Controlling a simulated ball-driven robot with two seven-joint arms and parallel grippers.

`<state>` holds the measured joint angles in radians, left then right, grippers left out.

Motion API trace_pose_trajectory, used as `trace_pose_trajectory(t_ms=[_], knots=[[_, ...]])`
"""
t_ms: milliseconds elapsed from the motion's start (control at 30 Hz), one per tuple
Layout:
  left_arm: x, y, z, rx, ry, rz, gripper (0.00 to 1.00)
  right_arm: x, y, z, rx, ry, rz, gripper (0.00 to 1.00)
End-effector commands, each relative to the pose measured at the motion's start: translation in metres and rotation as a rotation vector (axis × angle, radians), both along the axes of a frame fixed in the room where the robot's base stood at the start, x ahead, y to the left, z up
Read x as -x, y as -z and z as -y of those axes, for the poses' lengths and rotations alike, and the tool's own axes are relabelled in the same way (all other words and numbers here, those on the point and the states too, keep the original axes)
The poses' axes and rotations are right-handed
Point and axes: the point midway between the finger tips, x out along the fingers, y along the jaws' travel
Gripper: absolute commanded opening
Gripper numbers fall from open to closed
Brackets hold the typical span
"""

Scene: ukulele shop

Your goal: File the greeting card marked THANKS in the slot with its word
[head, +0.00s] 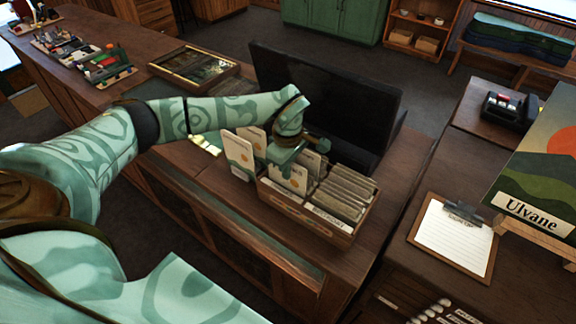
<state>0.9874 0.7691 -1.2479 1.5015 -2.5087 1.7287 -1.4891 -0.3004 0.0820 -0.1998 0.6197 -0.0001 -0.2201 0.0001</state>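A wooden card box (305,222) with several dividers and cards stands on the counter in the middle of the head view. White cards with an orange spot (290,178) stand in its left part, and pale dividers fill its right part. Another such card (239,156) stands upright at the box's left end, with one more (257,137) behind it. My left gripper (298,152) is over the back left of the box, close to the cards. Its fingertips are partly hidden, so I cannot tell whether it grips a card. The word THANKS is not readable. My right gripper is out of view.
A large dark panel (325,100) stands behind the box. A clipboard (453,238) and an "Ulvane" picture (540,165) are on the right counter. A shallow framed tray (193,70) lies at the back left. A narrow counter strip (375,205) right of the box is clear.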

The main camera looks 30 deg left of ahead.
Motion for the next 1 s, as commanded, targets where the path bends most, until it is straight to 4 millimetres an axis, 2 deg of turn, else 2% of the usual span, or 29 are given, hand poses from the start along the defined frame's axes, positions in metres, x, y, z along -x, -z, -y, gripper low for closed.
trace_pose_trajectory(t_ms=[467,500,567,867,1000], knots=[[0.0,0.005,0.0,0.0,-0.001,0.0,0.0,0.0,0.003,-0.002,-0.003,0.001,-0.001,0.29],[0.0,0.005,0.0,0.0,-0.001,0.0,0.15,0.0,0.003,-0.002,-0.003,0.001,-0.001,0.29],[0.0,0.005,0.0,0.0,-0.001,0.0,0.29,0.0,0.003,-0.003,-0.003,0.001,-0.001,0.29],[0.0,0.004,0.0,0.0,-0.001,0.0,0.29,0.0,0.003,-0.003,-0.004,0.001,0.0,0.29],[-0.001,-0.012,-0.001,0.0,-0.001,0.003,0.29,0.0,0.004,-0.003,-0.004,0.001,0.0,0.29]])
